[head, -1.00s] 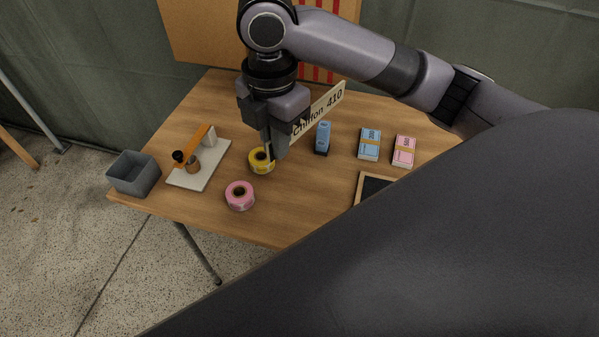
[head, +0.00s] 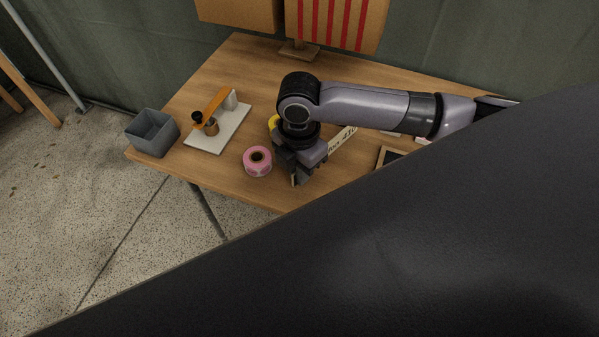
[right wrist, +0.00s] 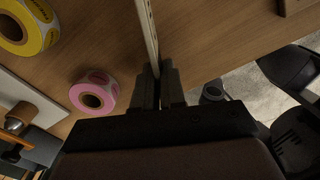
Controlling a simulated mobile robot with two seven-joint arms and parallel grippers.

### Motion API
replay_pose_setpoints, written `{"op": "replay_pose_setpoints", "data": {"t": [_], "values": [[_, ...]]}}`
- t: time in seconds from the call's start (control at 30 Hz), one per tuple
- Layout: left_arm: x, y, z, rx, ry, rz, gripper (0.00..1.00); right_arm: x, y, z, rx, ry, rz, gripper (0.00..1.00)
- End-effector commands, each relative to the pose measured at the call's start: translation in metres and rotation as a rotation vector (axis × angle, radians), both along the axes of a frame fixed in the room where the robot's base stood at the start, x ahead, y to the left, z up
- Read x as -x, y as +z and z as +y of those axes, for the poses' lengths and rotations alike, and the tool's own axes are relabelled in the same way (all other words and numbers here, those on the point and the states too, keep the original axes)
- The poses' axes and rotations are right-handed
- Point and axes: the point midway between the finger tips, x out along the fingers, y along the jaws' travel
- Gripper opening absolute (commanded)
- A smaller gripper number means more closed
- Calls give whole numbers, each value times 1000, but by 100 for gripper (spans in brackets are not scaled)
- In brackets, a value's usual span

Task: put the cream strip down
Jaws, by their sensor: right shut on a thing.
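The cream strip (head: 345,139), with dark lettering partly readable, sticks out to the right of my right gripper (head: 296,179) in the head view. In the right wrist view the strip (right wrist: 148,30) shows edge-on, as a thin pale bar running up from between the fingers of the right gripper (right wrist: 159,85). The gripper is shut on it, low over the front part of the wooden table (head: 236,182). Whether the strip touches the tabletop cannot be told. My left gripper is not in view.
A pink tape roll (head: 257,161) lies just left of the gripper. A yellow roll (head: 273,121) is mostly hidden behind the arm. Left are a pale board (head: 231,129) with an orange-armed device and a grey bin (head: 152,132). A wood-framed slate (head: 386,154) lies right, partly hidden.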

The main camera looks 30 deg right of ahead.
Motion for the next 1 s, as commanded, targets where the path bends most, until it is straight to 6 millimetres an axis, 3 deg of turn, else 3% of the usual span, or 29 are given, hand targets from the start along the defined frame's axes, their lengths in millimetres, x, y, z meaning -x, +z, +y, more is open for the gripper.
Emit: {"op": "replay_pose_setpoints", "data": {"t": [0.1,0.43,0.53,0.87,1.0], "values": [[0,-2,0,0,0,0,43,0,-13,0,-1,0,1,0],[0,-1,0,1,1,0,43,0,-16,0,-1,0,0,0],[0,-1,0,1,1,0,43,0,-16,0,0,0,-1,36],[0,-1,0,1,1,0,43,0,-14,0,0,0,-1,36],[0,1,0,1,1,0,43,-1,2,0,-2,0,-3,36]]}}
